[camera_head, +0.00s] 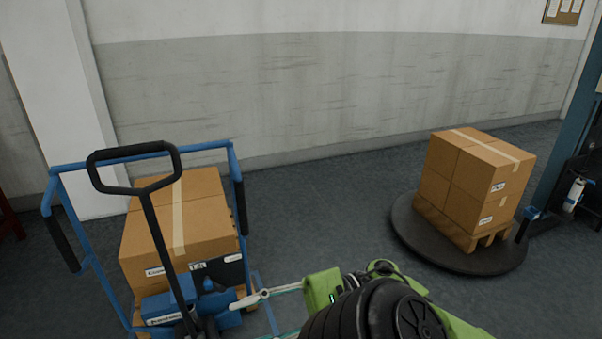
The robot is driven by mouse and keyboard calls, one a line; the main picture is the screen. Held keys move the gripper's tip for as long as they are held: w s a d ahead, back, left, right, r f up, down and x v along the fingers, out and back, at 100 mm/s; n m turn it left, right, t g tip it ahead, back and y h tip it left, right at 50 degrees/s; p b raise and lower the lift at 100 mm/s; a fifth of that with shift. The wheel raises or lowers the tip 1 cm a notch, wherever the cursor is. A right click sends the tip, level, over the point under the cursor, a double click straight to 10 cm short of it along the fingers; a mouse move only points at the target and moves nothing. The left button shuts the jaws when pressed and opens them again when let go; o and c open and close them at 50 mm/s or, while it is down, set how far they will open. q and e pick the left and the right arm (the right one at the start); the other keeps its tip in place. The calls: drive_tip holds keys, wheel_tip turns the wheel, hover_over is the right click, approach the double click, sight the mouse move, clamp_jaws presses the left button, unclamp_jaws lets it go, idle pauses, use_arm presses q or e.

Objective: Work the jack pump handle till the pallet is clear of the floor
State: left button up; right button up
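The blue pallet jack (178,303) stands at the left. Its black pump handle (150,212) rises from the base to a closed loop grip at the top, leaning toward the upper left. Taped cardboard boxes (205,222) sit behind the handle, within a blue tubular frame (60,200). The pallet beneath these boxes is mostly hidden, so its gap to the floor cannot be told. Green and black parts of my own body fill the bottom centre. I cannot make out either gripper, and nothing of mine touches the handle grip.
A second box stack (455,185) sits on a wooden pallet (450,225) on a round dark turntable (415,235) at the right. A blue column (565,150) stands beside it. Grey floor (320,215) is clear between the two loads, with a wall behind.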

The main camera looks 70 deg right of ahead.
use_arm(q)
drive_tip(key=shift+s+d+f+b, duration=0.1)
drive_tip(key=shift+d+f+b, duration=0.2)
drive_tip(key=shift+f+b, duration=0.2)
drive_tip(key=shift+d+f+b, duration=0.3)
drive_tip(key=shift+f+b, duration=0.2)
use_arm(e)
drive_tip(key=v, duration=0.9)
drive_tip(key=shift+w, duration=0.1)
use_arm(q)
drive_tip(key=shift+a+f, duration=0.1)
drive_tip(key=shift+f, duration=0.05)
